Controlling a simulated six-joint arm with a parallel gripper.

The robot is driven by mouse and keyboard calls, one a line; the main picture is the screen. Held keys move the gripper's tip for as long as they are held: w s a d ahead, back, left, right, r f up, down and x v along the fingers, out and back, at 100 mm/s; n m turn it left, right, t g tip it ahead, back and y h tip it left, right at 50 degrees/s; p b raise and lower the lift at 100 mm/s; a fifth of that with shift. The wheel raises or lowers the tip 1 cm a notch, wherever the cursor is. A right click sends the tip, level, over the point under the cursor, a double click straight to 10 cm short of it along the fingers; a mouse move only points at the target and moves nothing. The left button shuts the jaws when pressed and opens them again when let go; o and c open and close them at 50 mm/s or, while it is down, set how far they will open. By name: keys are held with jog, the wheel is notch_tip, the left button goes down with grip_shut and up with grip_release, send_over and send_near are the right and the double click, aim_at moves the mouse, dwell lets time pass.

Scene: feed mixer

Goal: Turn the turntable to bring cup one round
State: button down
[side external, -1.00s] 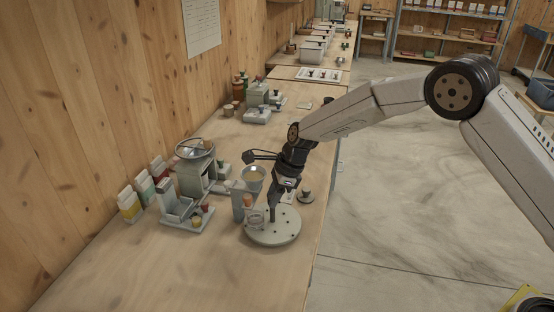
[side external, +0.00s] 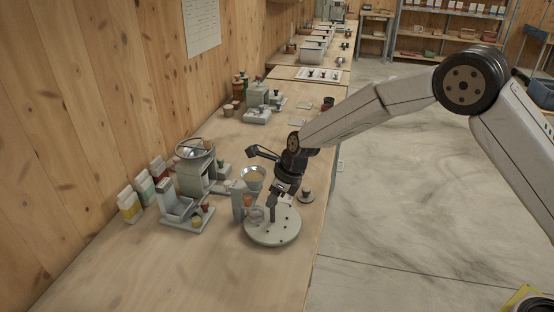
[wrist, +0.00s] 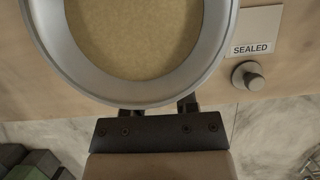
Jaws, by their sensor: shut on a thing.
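The round pale grey turntable (side external: 272,236) lies on the workbench, with small dark holes in its top. A short dark post (side external: 272,213) stands up from it. My gripper (side external: 274,203) points down over the turntable and is shut on this post. A clear cup (side external: 256,216) stands at the turntable's left edge; I cannot read any number on it. In the wrist view only the finger bases show; the bowl rim hides the tips.
A metal bowl of tan feed (side external: 253,177) is close left of my gripper; it fills much of the wrist view (wrist: 137,40). A grey post (side external: 238,204) and the mixer (side external: 196,168) stand further left. A knob (side external: 306,195) and a SEALED card (wrist: 255,30) are near. The front bench is clear.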

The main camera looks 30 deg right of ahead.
jog(key=shift+m, duration=0.4)
dwell(0.3)
jog(key=c, duration=0.7)
grip_release()
jog(key=shift+o, duration=0.2)
jog(key=shift+r, duration=0.15)
jog(key=v, duration=0.7)
jog(key=shift+r, duration=0.3)
jog(key=shift+s, duration=0.2)
